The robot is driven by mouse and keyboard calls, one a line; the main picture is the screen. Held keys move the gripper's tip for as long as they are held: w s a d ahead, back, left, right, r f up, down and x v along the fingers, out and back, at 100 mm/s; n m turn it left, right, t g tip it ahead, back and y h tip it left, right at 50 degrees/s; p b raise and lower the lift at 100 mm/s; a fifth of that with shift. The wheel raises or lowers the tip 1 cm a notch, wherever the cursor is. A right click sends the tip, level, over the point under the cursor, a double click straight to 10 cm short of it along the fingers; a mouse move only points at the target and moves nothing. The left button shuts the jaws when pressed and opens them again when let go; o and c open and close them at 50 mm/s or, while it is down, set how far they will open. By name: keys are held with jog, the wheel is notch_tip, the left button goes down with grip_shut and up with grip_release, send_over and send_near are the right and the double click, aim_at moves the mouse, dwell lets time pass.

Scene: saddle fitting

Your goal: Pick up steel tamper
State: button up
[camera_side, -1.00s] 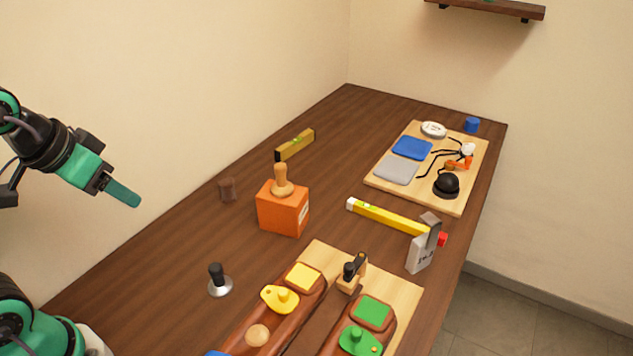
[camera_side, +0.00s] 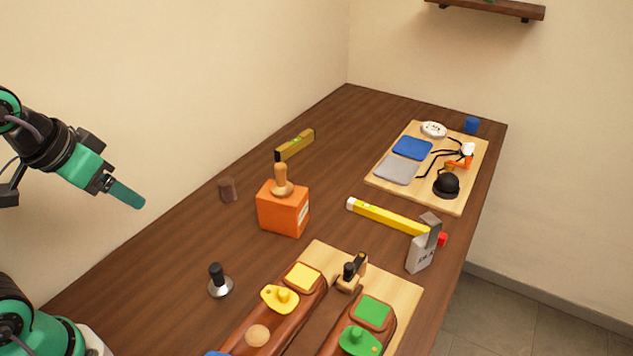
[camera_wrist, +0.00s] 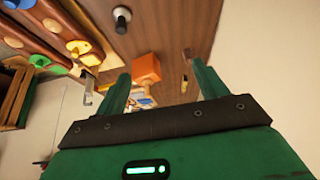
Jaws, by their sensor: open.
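The steel tamper (camera_side: 220,281) stands upright on the dark wooden table, at the lower left in the side view. It has a black handle and a shiny round metal base. It also shows at the top of the wrist view (camera_wrist: 121,18). My gripper (camera_side: 137,201) is in the air at the left of the side view, above and apart from the tamper. In the wrist view my gripper (camera_wrist: 160,90) has its two green fingers spread with nothing held between them.
An orange block (camera_side: 282,211) with a wooden-handled stamp stands right of the tamper. A small brown cylinder (camera_side: 228,190) stands behind. A board with brown rails (camera_side: 408,296) and coloured pieces lies at the front right. The table around the tamper is clear.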

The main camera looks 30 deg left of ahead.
jog(key=w+d+f+m+g, duration=0.3)
jog(key=w+d+f, duration=0.2)
jog(key=f, duration=0.2)
jog(key=m+g, duration=0.3)
jog(key=m, duration=0.1)
send_over(218, 278)
jog(key=a, duration=0.1)
jog(key=f, duration=0.9)
jog(key=shift+w+f, duration=0.15)
jog(key=shift+w, duration=0.1)
jog(key=shift+f, duration=0.15)
jog(key=shift+f, duration=1.15)
jog(key=shift+f, duration=0.15)
jog(key=shift+w+f, duration=0.1)
jog(key=shift+f, duration=2.35)
jog(key=c, duration=1.3)
